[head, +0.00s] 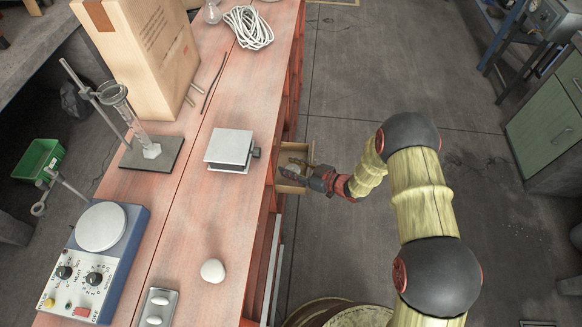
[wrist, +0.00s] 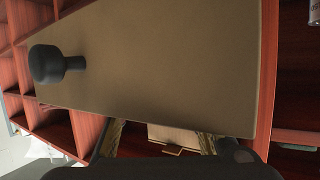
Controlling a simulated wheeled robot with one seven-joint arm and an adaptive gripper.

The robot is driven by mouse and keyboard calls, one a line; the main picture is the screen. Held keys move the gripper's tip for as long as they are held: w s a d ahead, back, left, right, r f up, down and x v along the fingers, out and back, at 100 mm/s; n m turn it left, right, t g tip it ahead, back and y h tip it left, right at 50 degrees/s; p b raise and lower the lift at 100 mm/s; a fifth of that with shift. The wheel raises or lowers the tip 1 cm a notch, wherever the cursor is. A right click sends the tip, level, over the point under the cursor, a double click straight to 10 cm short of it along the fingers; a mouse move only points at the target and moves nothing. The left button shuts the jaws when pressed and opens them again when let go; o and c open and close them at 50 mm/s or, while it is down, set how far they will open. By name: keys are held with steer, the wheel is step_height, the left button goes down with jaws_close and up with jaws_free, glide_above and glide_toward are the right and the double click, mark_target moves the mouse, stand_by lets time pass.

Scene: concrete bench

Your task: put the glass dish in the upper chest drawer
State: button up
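An open drawer (head: 297,148) sticks out from the right side of the red bench in the head view, with pale wooden walls. My gripper (head: 297,167) is at this drawer, its fingers over the opening. A small pale patch shows by the fingers, too small to name. In the wrist view my gripper (wrist: 157,137) has its two fingers spread apart at the bottom edge, nothing visibly held. A large tan panel (wrist: 170,60) with a dark knob (wrist: 58,65) fills the view, apparently a drawer front. I cannot make out the glass dish in either view.
The bench top (head: 205,185) carries a hotplate (head: 100,228), a cylinder on a stand (head: 140,125), a metal block (head: 230,149), a white rounded object (head: 212,271), a cardboard box (head: 145,55) and coiled rope (head: 248,27). Floor right of the bench is mostly clear.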

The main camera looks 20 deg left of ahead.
steer(key=shift+s+d+f, duration=0.25)
steer(key=shift+s+f, duration=0.35)
steer(key=shift+f, duration=0.2)
steer(key=shift+r+p, duration=0.25)
steer(key=shift+p, duration=0.05)
steer(key=r+p+v, duration=0.1)
steer(key=p+v, duration=0.3)
steer(key=v, duration=0.8)
steer(key=shift+w+a+r, duration=0.2)
steer(key=shift+w, duration=0.2)
steer(key=shift+w, duration=0.1)
